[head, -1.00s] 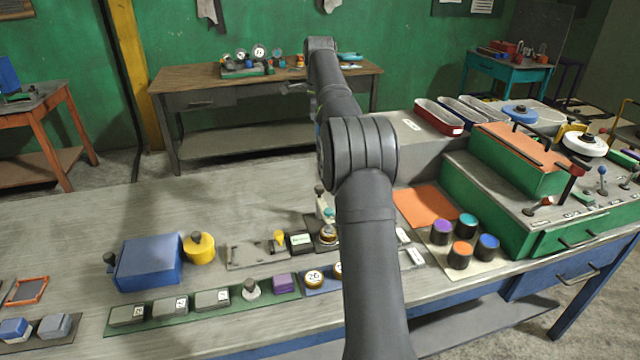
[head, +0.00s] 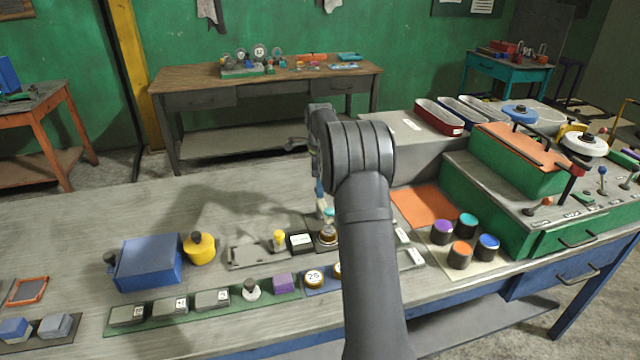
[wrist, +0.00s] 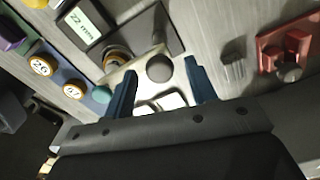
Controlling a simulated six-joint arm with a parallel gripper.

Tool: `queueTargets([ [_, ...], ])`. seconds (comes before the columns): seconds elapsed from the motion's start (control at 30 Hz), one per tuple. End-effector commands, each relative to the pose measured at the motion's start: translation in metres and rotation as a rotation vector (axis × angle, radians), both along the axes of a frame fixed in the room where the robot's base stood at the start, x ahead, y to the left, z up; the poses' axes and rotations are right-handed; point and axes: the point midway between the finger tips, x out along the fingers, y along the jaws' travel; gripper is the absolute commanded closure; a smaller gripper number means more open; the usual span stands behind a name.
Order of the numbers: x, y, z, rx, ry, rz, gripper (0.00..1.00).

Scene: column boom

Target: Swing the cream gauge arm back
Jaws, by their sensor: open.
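The cream gauge arm (wrist: 142,82) lies between my gripper's blue fingers in the wrist view. It carries a dark round knob (wrist: 159,68), and a teal knob (wrist: 103,94) sits beside it on the left. My gripper (wrist: 160,78) is open, with one finger on each side of the cream part. I cannot tell whether the fingers touch it. In the head view my gripper (head: 320,200) points down at the gauge, and my own arm hides much of it. A dark gauge base with a "22 mm" display (wrist: 86,20) is at the upper left.
Numbered yellow-rimmed discs (wrist: 42,64) sit left of the fingers. A red block with a grey knob (wrist: 285,48) is at the right. In the head view, a yellow pot (head: 199,250) and blue box (head: 148,262) stand left, and coloured cylinders (head: 460,254) stand right.

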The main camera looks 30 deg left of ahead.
Motion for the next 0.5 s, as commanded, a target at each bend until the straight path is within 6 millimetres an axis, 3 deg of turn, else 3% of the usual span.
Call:
queueTargets([
  [0.27,0.0,0.0,-0.0018,0.0,0.0,0.0,0.48],
  [0.5,0.0001,0.0,-0.0016,0.0,0.0,0.0,0.94],
])
